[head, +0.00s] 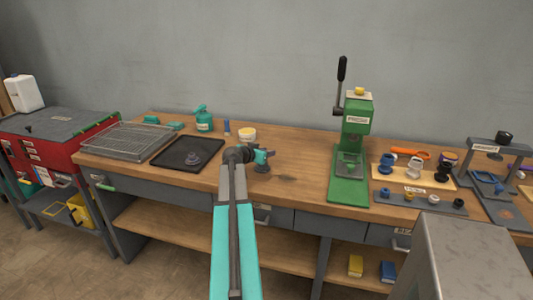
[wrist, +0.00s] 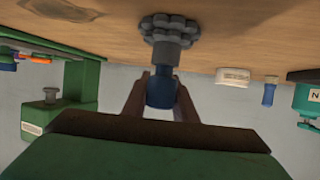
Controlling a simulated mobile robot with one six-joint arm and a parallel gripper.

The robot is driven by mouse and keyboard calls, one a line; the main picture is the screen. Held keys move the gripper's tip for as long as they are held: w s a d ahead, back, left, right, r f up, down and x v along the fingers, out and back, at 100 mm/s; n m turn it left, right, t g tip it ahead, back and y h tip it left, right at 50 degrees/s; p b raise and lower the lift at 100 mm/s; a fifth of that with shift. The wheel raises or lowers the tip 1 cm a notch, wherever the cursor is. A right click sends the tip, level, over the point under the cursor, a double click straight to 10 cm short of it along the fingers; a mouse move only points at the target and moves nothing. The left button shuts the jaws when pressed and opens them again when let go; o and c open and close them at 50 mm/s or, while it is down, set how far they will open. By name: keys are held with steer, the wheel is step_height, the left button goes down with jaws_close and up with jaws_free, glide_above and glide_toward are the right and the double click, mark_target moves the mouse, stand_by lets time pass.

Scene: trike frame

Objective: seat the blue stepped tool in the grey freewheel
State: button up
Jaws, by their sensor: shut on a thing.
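My gripper (wrist: 160,92) is shut on the blue stepped tool (wrist: 160,94), with a finger on each side of it. The wrist view is upside down, with the bench at the top. The grey freewheel (wrist: 190,24), a toothed disc, is at the bench top, in line with the tool. A grey cylinder lies between the blue part and the disc; I cannot tell whether it belongs to the tool or the freewheel, or how deep the tool sits. In the head view my gripper (head: 264,157) is low over the bench, with the freewheel (head: 262,169) just under it.
Left of my gripper are a black tray (head: 166,155) with a grey-purple part (head: 192,158) and a wire rack (head: 127,140). Behind stand a white tub (head: 247,136), a small blue bottle (head: 227,127) and a teal can (head: 204,121). The green press (head: 350,150) stands to the right.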

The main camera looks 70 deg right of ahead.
steer(key=shift+f+b, duration=0.35)
steer(key=o, duration=1.2)
steer(key=shift+a, duration=0.1)
steer(key=b+v, duration=0.2)
steer(key=v, duration=1.1)
steer(key=shift+a+r, duration=0.2)
steer(key=shift+a, duration=0.15)
steer(key=shift+r, duration=0.1)
